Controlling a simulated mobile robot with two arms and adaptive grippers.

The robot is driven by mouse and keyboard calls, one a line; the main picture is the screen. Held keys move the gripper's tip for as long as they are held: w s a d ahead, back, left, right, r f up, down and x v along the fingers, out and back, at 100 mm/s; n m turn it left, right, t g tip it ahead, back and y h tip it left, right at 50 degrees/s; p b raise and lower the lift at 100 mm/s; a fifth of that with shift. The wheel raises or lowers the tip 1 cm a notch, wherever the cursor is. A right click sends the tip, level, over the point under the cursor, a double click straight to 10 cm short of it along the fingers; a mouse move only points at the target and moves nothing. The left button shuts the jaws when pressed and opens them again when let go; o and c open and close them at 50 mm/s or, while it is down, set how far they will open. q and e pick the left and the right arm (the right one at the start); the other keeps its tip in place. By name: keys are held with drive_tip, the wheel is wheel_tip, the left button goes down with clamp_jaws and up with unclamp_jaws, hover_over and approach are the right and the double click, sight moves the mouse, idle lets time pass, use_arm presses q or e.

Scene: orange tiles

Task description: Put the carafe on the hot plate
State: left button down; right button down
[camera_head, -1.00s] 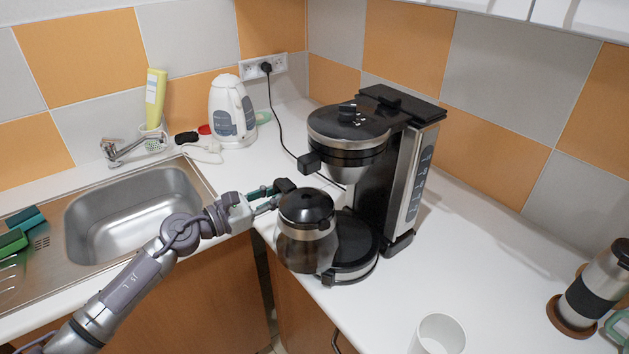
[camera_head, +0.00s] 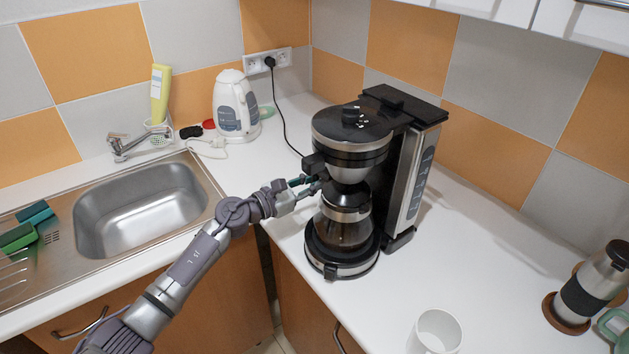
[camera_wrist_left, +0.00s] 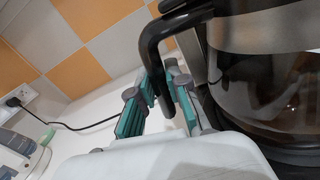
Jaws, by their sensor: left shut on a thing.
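The glass carafe (camera_head: 343,227) with a black lid stands upright over the round black hot plate (camera_head: 338,266) of the coffee maker (camera_head: 374,165), under its filter basket. Whether its base touches the plate is hard to tell. My left gripper (camera_head: 308,186) is at the carafe's handle, on the left side. In the left wrist view, the gripper (camera_wrist_left: 158,103) is shut on the black handle (camera_wrist_left: 151,50), with the carafe's dark glass (camera_wrist_left: 265,85) to the right. The right gripper is not in view.
A sink (camera_head: 140,210) lies left and a white kettle (camera_head: 236,106) stands behind. A white mug (camera_head: 436,332) is at the front right. A flask (camera_head: 591,287) stands at far right. The counter right of the coffee maker is clear.

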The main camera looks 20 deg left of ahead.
use_arm(q)
drive_tip(key=shift+r, duration=0.1)
drive_tip(key=c, duration=1.2)
unclamp_jaws()
drive_tip(key=shift+f, duration=0.2)
drive_tip(key=shift+o, duration=0.2)
drive_tip(key=shift+r, duration=0.15)
drive_tip(key=b+v, duration=0.4)
drive_tip(key=v, duration=0.8)
